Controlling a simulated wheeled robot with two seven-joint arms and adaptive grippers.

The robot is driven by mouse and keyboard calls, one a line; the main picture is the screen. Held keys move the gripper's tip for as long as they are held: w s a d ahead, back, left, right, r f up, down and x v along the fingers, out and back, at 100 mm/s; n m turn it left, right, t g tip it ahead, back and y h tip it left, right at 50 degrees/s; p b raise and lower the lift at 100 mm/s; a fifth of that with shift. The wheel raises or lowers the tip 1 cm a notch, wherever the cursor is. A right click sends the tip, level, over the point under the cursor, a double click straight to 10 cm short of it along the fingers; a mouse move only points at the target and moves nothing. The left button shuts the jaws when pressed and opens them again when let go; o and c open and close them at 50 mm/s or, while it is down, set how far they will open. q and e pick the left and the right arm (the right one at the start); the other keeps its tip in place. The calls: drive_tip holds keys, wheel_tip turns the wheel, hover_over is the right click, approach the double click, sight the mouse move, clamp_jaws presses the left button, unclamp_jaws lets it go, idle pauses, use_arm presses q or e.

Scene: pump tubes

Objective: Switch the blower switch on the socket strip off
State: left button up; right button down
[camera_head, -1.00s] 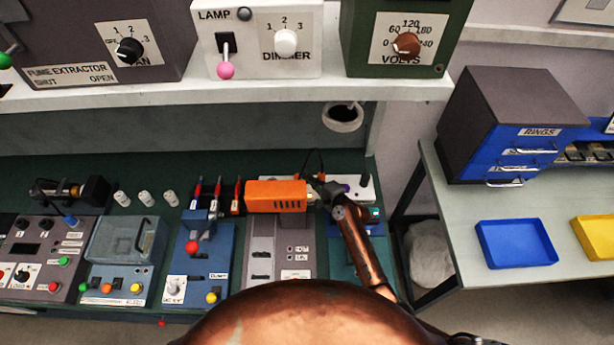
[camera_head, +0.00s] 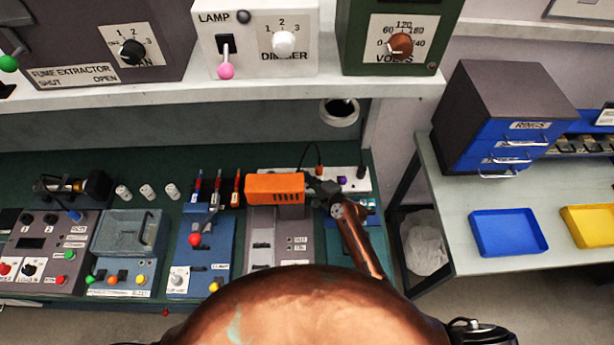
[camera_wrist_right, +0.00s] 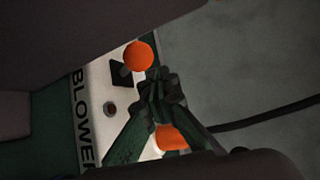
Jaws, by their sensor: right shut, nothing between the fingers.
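The white socket strip (camera_head: 355,182) lies at the back right of the green bench, behind the orange box. In the right wrist view, its BLOWER lettering (camera_wrist_right: 81,118) stands beside a switch with an orange ball tip (camera_wrist_right: 138,56) on a black base. My right gripper (camera_wrist_right: 160,85) is shut and empty. Its fingertips appear just below the orange ball in that view; I cannot tell whether they touch. In the head view the right gripper (camera_head: 323,187) is at the strip's near edge and hides part of it. My left gripper is not in view.
The orange box (camera_head: 275,188) stands directly left of the right gripper. A black cable (camera_wrist_right: 270,118) runs near the fingers in the wrist view. A shelf with control boxes (camera_head: 260,92) overhangs the bench. A side table holds a blue tray (camera_head: 508,232).

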drive_tip(key=v, duration=1.2)
drive_tip(key=shift+r, duration=0.1)
